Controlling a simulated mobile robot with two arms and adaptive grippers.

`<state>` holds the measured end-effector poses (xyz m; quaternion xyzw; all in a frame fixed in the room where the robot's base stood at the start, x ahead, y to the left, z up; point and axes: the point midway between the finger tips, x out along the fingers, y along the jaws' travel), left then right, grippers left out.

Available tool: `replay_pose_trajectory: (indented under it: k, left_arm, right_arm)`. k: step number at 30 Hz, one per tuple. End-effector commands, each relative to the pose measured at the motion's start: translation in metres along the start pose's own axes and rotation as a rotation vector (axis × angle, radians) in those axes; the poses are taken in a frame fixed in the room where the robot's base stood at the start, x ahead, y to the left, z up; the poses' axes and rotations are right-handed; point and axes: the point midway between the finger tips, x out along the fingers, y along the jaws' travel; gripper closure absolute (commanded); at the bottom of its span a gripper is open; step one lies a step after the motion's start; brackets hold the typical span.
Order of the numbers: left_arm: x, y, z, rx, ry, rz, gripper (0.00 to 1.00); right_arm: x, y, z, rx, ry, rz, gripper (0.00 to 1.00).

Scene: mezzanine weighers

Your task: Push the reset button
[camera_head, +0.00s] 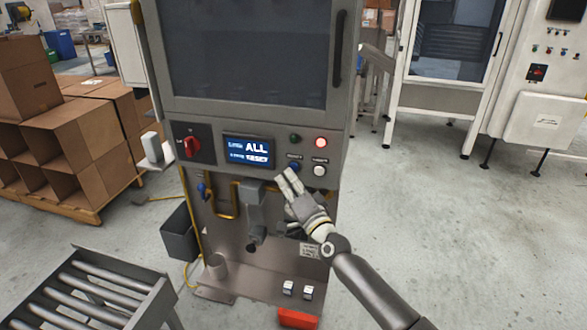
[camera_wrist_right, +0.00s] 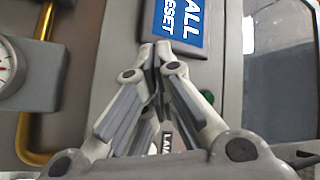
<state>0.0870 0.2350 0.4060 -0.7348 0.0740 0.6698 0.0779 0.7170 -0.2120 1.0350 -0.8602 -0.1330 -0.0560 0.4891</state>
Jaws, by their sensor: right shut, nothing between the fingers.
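The control panel (camera_head: 212,150) of a grey machine holds a screen (camera_head: 248,151) whose readable text includes "ALL" and "RESET". Right of it are a dark green button (camera_head: 295,138), a lit red one (camera_head: 320,142), a blue one (camera_head: 294,166) under a small label that seems to read RESET, and a white one (camera_head: 319,170). My right gripper (camera_head: 286,178) is shut and empty, its fingertips just below and left of the blue button. I cannot tell whether they touch it. In the right wrist view the shut fingertips (camera_wrist_right: 155,48) hide the blue button. My left gripper is not in view.
A red rotary switch (camera_head: 190,145) sits left of the screen. Below the panel are yellow pipes (camera_head: 222,214) and a ledge (camera_head: 255,282). A roller conveyor (camera_head: 95,292) stands at lower left, cardboard boxes (camera_head: 70,140) behind it. Floor at right is clear.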

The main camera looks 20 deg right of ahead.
Motion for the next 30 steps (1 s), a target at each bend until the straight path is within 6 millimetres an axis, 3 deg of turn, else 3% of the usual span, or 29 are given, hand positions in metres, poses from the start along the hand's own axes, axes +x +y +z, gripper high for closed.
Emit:
replay_pose_trajectory:
  k: [30]
  left_arm:
    - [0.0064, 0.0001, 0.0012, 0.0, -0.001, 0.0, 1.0]
  right_arm:
    - [0.0059, 0.0043, -0.0045, 0.0, 0.0, 0.0, 1.0]
